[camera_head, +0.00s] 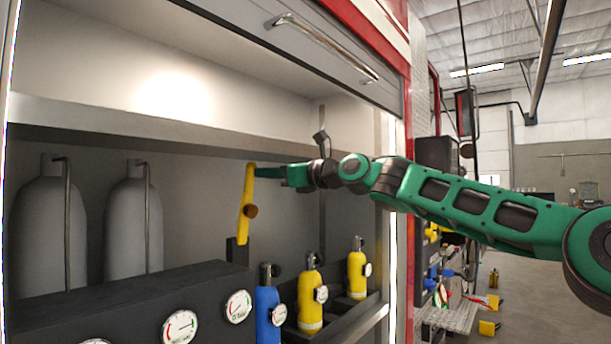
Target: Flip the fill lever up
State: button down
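The fill lever is most likely the yellow bar (246,192) in the compartment. The finger gap is not visible, so open or shut is unclear.
A blue cylinder (267,308) and two yellow cylinders (310,300) (357,272) stand below my arm. The black panel (130,300) carries round gauges. Two grey tanks (48,230) (128,230) stand at left. A shelf edge (160,122) runs above; a raised door with a handle (325,48) is overhead.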

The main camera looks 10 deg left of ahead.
jog(key=d, duration=1.1)
jog(key=shift+s+r+t+h, duration=0.25)
jog(key=shift+s+t+h, duration=0.05)
jog(key=shift+s+t, duration=0.1)
jog(key=shift+w+d, duration=0.1)
